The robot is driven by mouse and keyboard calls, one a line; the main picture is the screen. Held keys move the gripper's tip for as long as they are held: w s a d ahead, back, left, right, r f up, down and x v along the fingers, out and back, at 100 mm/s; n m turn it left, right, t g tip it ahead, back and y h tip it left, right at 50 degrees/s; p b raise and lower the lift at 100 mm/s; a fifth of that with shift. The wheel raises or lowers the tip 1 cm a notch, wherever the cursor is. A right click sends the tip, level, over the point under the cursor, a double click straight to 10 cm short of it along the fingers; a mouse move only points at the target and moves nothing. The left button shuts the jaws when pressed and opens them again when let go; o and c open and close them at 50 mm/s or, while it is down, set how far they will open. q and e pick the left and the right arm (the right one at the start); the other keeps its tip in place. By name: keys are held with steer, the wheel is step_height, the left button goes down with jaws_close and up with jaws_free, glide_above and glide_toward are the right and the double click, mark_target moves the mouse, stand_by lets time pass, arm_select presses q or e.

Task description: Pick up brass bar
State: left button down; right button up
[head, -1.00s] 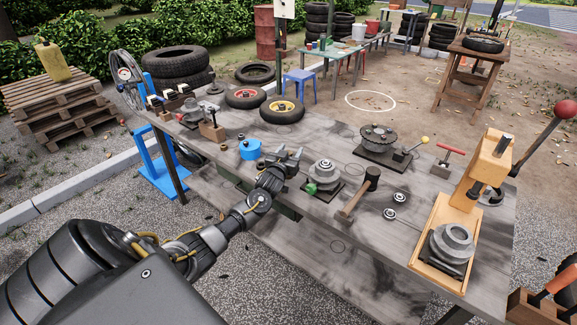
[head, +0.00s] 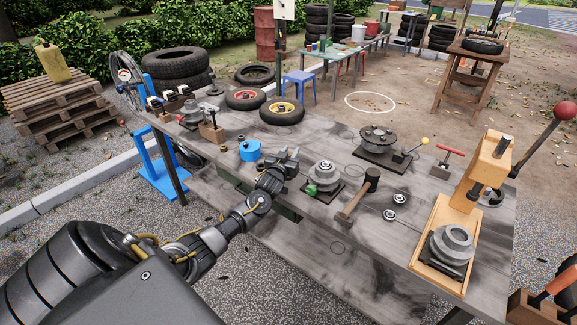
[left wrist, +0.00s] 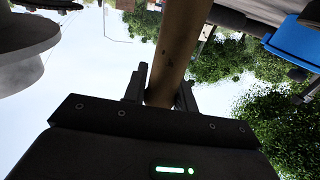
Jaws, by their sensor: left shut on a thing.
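My left gripper (head: 283,157) is over the grey workbench (head: 325,222), between the blue round container (head: 250,149) and a grey stepped pulley (head: 322,175). In the left wrist view, a brass-brown bar (left wrist: 180,45) runs from the top edge down between the two fingers of my left gripper (left wrist: 162,92). The gripper is shut on it. The bar cannot be made out in the head view, where the gripper hides that spot. My right gripper is not in view.
A hammer (head: 359,194) lies right of the pulley. A wooden press stand (head: 485,172) with a grey part is at the bench's right end. Two small wheels (head: 282,111) lie at the back edge. The bench's front middle is mostly clear.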

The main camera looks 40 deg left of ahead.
arm_select(q)
steer(key=shift+r, duration=0.15)
steer(key=s+d+r, duration=0.9)
steer(key=s+r, duration=0.1)
steer(key=r, duration=0.2)
steer(key=shift+s+d+r+b, duration=0.2)
steer(key=shift+r+b, duration=0.15)
steer(key=shift+r, duration=0.05)
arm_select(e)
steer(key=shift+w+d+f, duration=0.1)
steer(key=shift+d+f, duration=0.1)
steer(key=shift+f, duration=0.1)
